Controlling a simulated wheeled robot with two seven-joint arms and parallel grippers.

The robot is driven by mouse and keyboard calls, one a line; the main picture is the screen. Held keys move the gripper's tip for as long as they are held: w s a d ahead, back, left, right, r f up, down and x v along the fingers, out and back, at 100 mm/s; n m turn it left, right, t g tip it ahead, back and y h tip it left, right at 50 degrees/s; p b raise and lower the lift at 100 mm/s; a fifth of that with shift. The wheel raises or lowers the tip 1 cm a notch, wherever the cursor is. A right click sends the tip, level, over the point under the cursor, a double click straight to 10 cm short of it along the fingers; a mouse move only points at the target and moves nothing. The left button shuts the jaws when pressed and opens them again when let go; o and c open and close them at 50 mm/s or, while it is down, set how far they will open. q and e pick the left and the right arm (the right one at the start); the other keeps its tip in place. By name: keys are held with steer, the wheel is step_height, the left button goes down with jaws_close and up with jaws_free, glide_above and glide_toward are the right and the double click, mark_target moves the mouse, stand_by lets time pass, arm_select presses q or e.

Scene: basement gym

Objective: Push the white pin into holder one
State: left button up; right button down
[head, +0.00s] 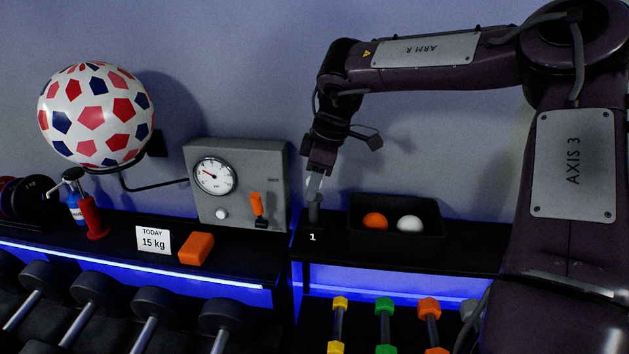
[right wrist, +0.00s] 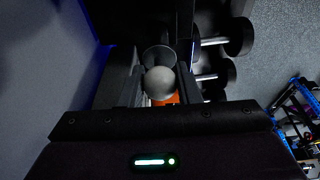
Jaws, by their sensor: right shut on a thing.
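Holder one is a small black stand (head: 313,238) with a white "1" on its front, on the dark shelf right of the grey gauge box. My right gripper (head: 314,186) points down right above it, shut on the white pin. In the right wrist view the pin's pale round head (right wrist: 160,83) sits between the two fingers. A dark round cup-like rim (right wrist: 160,57) shows just beyond the head. The fingers hide most of the pin, and I cannot tell how deep its lower end sits. My left gripper is not in view.
A black tray (head: 434,237) with an orange ball (head: 375,222) and a white ball (head: 410,224) stands close right of the holder. The grey gauge box (head: 240,160) stands close left. An orange block (head: 196,249) lies farther left. Dumbbells (head: 150,302) fill the rack below.

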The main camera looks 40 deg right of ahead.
steer(key=shift+f+b, duration=0.7)
steer(key=shift+f, duration=0.35)
steer(key=c, duration=1)
jaws_free()
steer(key=shift+f, duration=0.1)
steer(key=b+v, duration=0.2)
steer(key=v, duration=0.4)
steer(key=shift+s+r, duration=0.15)
steer(key=shift+r, duration=0.2)
steer(key=shift+d+r, duration=0.15)
steer(key=shift+r, duration=0.4)
steer(key=shift+s+r, duration=0.1)
